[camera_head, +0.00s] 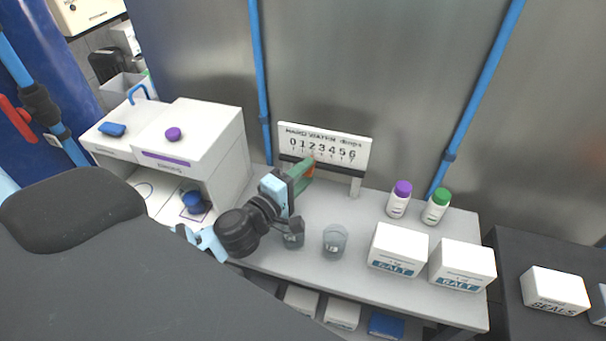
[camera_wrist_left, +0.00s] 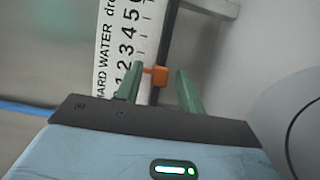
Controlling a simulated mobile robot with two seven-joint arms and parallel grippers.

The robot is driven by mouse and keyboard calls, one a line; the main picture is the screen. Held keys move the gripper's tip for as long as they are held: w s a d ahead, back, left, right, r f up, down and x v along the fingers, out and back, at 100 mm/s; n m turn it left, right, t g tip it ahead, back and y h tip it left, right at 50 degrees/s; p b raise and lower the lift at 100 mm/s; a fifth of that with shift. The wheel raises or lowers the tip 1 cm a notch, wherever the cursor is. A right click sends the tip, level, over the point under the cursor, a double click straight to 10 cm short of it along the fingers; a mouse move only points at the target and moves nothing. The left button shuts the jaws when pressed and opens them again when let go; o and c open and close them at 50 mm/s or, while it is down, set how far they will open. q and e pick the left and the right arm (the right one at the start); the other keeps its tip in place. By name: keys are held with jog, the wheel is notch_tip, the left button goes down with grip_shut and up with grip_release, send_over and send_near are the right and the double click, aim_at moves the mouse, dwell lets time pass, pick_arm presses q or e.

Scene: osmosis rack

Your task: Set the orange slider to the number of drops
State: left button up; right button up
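A white sign (camera_head: 340,143) reads "HARD WATER drops" over a row of numbers from 0 to 6, and stands at the back of the bench. The orange slider (camera_wrist_left: 155,74) sits on a dark rail along the sign, at about the 1 to 2 marks; the exact mark is hard to tell. It is mostly hidden by my gripper in the head view (camera_head: 309,171). My left gripper (camera_wrist_left: 160,80) has its green fingers apart, one on each side of the slider, with a clear gap on the right finger's side. Contact with the left finger is unclear. My right gripper is out of view.
Purple-capped (camera_head: 399,202) and green-capped bottles (camera_head: 436,208) and salt boxes (camera_head: 398,249) are on the right. A white cabinet (camera_head: 200,140) stands left.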

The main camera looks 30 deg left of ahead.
pick_arm(q)
jog(key=s, duration=0.4)
jog(key=s+a, duration=0.1)
jog(key=s, duration=0.1)
jog(key=shift+s+f+b, duration=0.15)
jog(key=shift+s+b, duration=0.15)
jog(key=shift+b, duration=0.1)
jog(key=shift+s+a, duration=0.1)
jog(key=shift+s, duration=0.5)
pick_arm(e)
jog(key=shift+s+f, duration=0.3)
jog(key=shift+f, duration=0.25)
pick_arm(q)
jog(key=shift+s, duration=0.1)
